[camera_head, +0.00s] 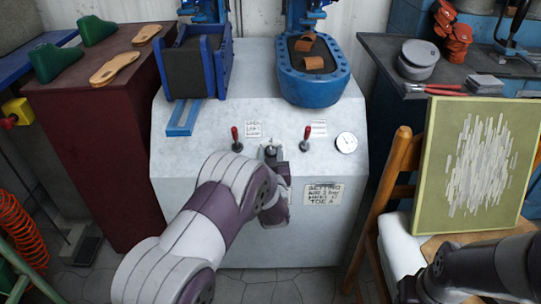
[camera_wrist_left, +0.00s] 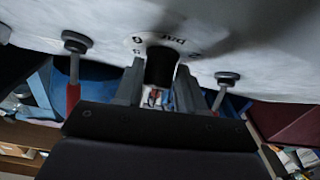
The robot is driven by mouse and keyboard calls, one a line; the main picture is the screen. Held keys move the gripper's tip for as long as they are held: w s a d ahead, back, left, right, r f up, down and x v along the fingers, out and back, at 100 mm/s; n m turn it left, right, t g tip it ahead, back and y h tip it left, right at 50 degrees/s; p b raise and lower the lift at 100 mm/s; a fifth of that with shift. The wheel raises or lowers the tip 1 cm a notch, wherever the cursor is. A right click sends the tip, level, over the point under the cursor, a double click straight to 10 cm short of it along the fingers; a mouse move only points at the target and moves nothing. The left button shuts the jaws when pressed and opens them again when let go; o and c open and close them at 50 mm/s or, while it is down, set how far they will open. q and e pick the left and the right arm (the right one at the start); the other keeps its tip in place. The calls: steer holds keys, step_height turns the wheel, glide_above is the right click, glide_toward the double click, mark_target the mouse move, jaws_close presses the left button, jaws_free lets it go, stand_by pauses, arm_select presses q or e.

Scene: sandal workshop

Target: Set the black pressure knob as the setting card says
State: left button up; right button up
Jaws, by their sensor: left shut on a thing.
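The black pressure knob (camera_wrist_left: 160,66) sticks out of the pale machine front, with dial marks and small lettering around its base in the left wrist view. My left gripper (camera_wrist_left: 157,88) is shut on it, one finger on each side. In the head view the knob (camera_head: 270,151) shows just past my left gripper (camera_head: 272,160), partly covered by it. The setting card (camera_head: 323,195) is on the machine front, right of my wrist; it seems to read "SETTING, AIR 2 bar", a blurred line, then "TOE A". A round white gauge (camera_head: 346,142) sits right of the knob; its reading is too small to tell.
Red-handled levers stand left (camera_head: 236,139) and right (camera_head: 306,138) of the knob, close to my left gripper. A blue press tray (camera_head: 313,88) sits above. A chair (camera_head: 395,180) with a green panel (camera_head: 480,160) stands at the right.

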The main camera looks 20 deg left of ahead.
arm_select(q)
steer(key=n+y, duration=0.1)
steer(key=n, duration=0.1)
steer(key=n+g+y, duration=0.1)
steer(key=n+y, duration=0.1)
steer(key=n+g+y, duration=0.1)
steer(key=n, duration=0.1)
steer(key=shift+w+d+p, duration=0.1)
steer(key=shift+d+p, duration=0.2)
steer(key=n+g+y+p, duration=0.1)
steer(key=n+g, duration=0.1)
steer(key=n, duration=0.1)
steer(key=n+g+y+p, duration=0.1)
steer(key=n+g+y, duration=0.1)
steer(key=n+g, duration=0.1)
steer(key=shift+w+d+r+n, duration=0.15)
steer(key=shift+d+n, duration=0.05)
steer(key=shift+n, duration=0.5)
steer(key=shift+n+g, duration=0.3)
steer(key=shift+g, duration=0.1)
steer(key=o, duration=1)
steer(key=shift+o, duration=0.2)
steer(key=p+v, duration=0.3)
steer(key=v, duration=0.9)
steer(key=shift+d+p, duration=0.3)
steer(key=shift+p, duration=0.05)
